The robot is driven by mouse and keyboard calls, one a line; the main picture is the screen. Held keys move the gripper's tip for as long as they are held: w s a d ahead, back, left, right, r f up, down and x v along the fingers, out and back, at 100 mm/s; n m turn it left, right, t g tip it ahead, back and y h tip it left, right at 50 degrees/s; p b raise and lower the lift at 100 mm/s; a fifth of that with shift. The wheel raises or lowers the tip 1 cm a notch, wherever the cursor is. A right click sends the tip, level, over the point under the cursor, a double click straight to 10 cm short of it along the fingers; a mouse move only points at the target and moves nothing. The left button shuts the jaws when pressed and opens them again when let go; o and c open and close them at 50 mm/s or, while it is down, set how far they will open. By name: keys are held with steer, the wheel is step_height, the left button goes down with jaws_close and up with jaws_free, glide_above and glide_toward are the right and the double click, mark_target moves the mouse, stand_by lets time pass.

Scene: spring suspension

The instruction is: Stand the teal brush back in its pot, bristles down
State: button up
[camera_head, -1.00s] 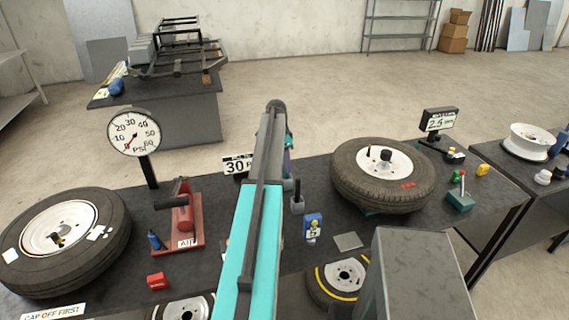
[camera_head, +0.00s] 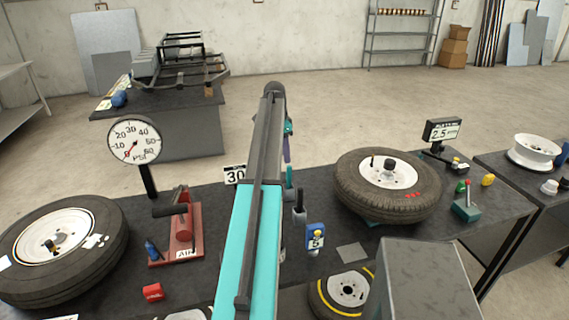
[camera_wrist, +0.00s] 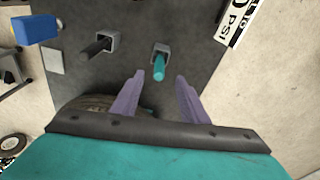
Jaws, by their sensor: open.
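The teal brush (camera_wrist: 159,68) stands in a small grey pot (camera_wrist: 161,50) in the wrist view, with its teal handle end pointing toward the camera. The bristles are hidden inside the pot. In the head view a little of the brush (camera_head: 289,175) shows beside my arm. My gripper (camera_wrist: 160,77) is open, its two purple fingers apart and empty. The brush end appears between and just beyond the fingertips, with no visible contact. In the head view my gripper (camera_head: 287,150) is mostly hidden by my arm, above the bench.
A second pot with a black-handled brush (camera_wrist: 97,47) stands close by. A blue block (camera_wrist: 37,29) and a grey plate (camera_wrist: 54,61) lie farther left. A tyre (camera_head: 388,185) is right of the pots, and a 30 PSI sign (camera_head: 235,174) is to the left.

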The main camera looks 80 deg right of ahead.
steer(key=shift+w+a+r+b, duration=0.15)
steer(key=shift+r+b, duration=0.1)
steer(key=shift+r, duration=0.8)
steer(key=shift+w+r+b, duration=0.1)
steer(key=shift+r+b, duration=0.15)
steer(key=shift+r, duration=0.8)
